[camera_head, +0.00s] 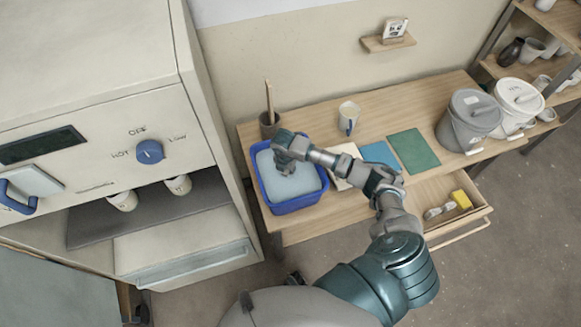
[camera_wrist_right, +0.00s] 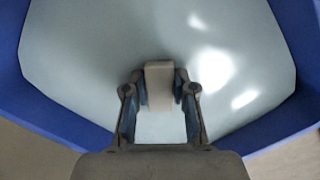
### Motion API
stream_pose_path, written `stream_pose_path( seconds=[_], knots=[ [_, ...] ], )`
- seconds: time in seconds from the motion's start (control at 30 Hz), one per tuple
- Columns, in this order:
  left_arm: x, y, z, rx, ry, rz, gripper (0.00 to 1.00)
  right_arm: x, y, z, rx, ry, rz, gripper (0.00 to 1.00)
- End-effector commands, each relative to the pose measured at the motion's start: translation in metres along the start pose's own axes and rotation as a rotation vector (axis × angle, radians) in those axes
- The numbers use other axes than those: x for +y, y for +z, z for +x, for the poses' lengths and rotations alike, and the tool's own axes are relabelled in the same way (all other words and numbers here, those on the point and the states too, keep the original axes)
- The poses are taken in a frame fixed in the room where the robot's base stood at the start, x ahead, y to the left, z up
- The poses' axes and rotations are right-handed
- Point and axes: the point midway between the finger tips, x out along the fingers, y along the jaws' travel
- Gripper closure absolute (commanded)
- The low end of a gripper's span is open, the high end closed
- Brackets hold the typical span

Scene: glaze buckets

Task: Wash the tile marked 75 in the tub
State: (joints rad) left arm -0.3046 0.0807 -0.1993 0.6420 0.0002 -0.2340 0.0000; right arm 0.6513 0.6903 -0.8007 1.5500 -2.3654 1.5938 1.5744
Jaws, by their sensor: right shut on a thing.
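The blue tub (camera_head: 300,203) stands on the left end of the wooden table, holding pale grey-blue water (camera_head: 305,183). My right gripper (camera_head: 284,165) is over or in the tub, pointing down at the water. In the right wrist view its fingers (camera_wrist_right: 160,92) are shut on a pale beige tile (camera_wrist_right: 159,72), seen as a narrow block. The tub's blue walls (camera_wrist_right: 302,35) surround it. I cannot read a mark on the tile, nor tell how deep it sits in the water. My left gripper is not in view.
A pot with a stick (camera_head: 269,125) stands behind the tub, a mug (camera_head: 348,115) to its right. White, blue and green flat sheets (camera_head: 413,151) lie beyond my arm. Lidded grey (camera_head: 468,122) and white buckets (camera_head: 518,103) stand at right. A drawer (camera_head: 460,222) is open.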

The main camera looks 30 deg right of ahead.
Motion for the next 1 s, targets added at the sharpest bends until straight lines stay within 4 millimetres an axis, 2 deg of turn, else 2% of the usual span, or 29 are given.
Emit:
stream_pose_path(
  seconds=[0.27,0.7,1.0],
  knots=[
    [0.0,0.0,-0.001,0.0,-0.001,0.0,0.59,0.003,-0.004,-0.001,0.0,0.001,0.0,1.0],
    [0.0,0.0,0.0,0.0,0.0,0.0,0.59,-0.01,0.015,0.002,-0.001,0.0,0.001,1.0],
    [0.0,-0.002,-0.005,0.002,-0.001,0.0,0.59,-0.01,0.017,-0.004,-0.001,0.001,0.0,1.0]
  ],
)
